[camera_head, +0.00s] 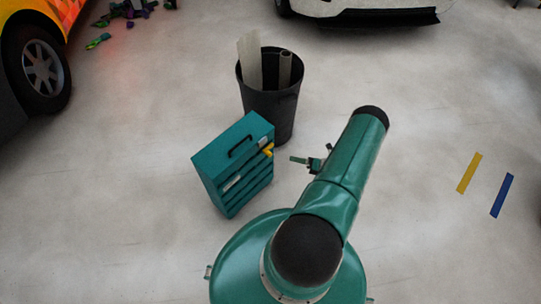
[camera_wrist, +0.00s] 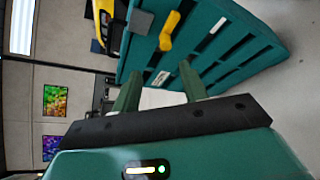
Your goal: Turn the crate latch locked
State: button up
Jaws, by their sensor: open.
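The teal crate (camera_head: 212,172) stands on the floor left of my arm, with slatted sides and a black handle on top. Its yellow latch (camera_head: 267,150) sticks out from the side facing my gripper. My gripper (camera_head: 293,159) is open and empty, a short way right of the latch and apart from it. In the wrist view the crate (camera_wrist: 235,42) fills the upper right, turned on its side by the camera. The yellow latch (camera_wrist: 168,32) lies beyond the two green fingertips (camera_wrist: 161,78), roughly between them in direction. Nothing touches the fingers.
A black bin (camera_head: 270,103) holding pale rolls stands just behind the crate. An orange-yellow vehicle (camera_head: 50,50) is at the far left and a white one (camera_head: 365,10) at the back. Yellow (camera_head: 469,173) and blue (camera_head: 502,195) strips lie on clear floor at right.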

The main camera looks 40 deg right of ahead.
aim_at(271, 155)
jog(key=shift+m+h, duration=0.4)
jog(key=x, duration=0.9)
jog(key=f+x, duration=0.1)
jog(key=x, duration=0.3)
jog(key=shift+a, duration=0.2)
jog(key=shift+c, duration=0.2)
jog(key=c, duration=0.9)
